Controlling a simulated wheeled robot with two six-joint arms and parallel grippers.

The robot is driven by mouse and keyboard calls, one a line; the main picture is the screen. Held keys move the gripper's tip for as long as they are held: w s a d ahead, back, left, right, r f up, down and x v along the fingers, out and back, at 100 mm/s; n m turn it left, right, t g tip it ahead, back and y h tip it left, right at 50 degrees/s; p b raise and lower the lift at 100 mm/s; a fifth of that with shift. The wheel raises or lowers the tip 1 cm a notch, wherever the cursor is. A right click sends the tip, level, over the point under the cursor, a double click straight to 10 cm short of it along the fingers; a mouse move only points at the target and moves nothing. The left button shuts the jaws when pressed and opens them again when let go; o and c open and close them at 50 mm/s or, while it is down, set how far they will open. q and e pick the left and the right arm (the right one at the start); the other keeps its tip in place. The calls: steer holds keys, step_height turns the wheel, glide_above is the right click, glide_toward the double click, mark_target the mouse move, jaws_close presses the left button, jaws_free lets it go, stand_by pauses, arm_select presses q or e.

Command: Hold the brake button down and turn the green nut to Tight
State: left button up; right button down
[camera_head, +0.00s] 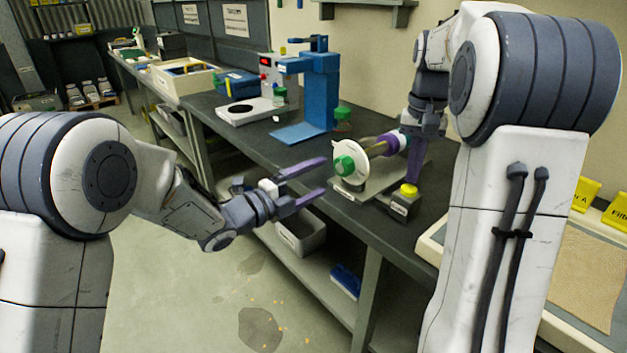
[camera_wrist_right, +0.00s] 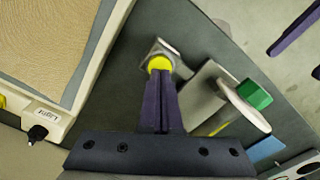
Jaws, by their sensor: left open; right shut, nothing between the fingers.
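The green nut (camera_head: 344,166) sits at the front of a round white dial (camera_head: 351,160) on the screw expeller, which stands on a metal plate (camera_head: 372,187) on the bench. The nut also shows in the right wrist view (camera_wrist_right: 255,95). The yellow brake button (camera_head: 409,190) tops a small grey box (camera_head: 403,206) right of the expeller. My right gripper (camera_wrist_right: 160,80) is shut and empty, its tips at the yellow button (camera_wrist_right: 159,63); whether they press it I cannot tell. My left gripper (camera_head: 322,176) is open and empty, just left of the nut, fingers pointing at it.
A blue press (camera_head: 318,90) stands behind the expeller, with a small green-lidded jar (camera_head: 342,118) between them. A tray with a tan mat (camera_head: 590,275) lies at the right. The bench's front edge runs below my left gripper, with a grey bin (camera_head: 300,235) on the shelf beneath.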

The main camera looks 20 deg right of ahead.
mark_target(340, 168)
steer(key=shift+f, duration=1.15)
stand_by(0.6)
arm_select(q)
steer(key=shift+x, duration=2.25)
steer(key=shift+x, duration=1.6)
steer(key=shift+a, duration=0.15)
